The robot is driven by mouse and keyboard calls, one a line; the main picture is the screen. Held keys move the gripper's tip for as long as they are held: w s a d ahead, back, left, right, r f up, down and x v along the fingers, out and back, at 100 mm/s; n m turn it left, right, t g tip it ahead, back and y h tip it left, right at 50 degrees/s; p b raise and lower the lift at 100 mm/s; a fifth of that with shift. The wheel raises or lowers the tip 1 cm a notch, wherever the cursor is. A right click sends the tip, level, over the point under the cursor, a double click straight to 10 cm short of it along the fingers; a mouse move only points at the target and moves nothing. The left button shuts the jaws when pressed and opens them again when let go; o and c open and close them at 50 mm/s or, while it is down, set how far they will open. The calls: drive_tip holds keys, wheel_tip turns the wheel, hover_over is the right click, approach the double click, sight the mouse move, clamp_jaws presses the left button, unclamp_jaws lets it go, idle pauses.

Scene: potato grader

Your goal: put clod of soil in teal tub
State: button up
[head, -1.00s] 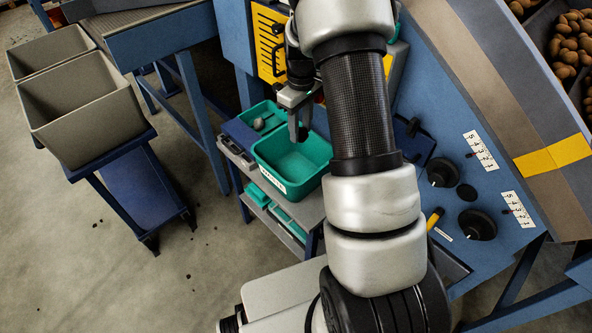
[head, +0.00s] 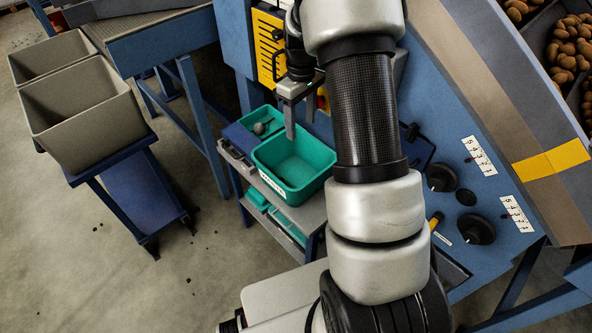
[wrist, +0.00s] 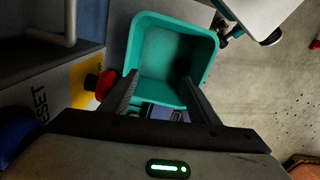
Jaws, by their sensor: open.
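The teal tub (head: 312,188) stands on a grey shelf of the stand in the head view, with a white label on its front. In the wrist view the tub (wrist: 176,24) lies beyond my fingers, its inside dark with shadow. My gripper (head: 291,134) is above the tub's back part, pointing down. In the wrist view my gripper (wrist: 161,80) has its two fingers wide apart with nothing between them. I cannot make out a clod of soil in the tub or elsewhere; the tub's floor is partly hidden by shadow and my fingers.
A red knob (wrist: 104,84) is close to my left finger in the wrist view. Grey bins (head: 85,115) stand at left. Potatoes (head: 570,45) lie at upper right.

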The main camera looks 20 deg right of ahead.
wheel_tip(320, 180, up, 13)
drive_tip(key=p, duration=0.1)
drive_tip(key=shift+r+p, duration=0.15)
drive_tip(key=shift+p, duration=0.25)
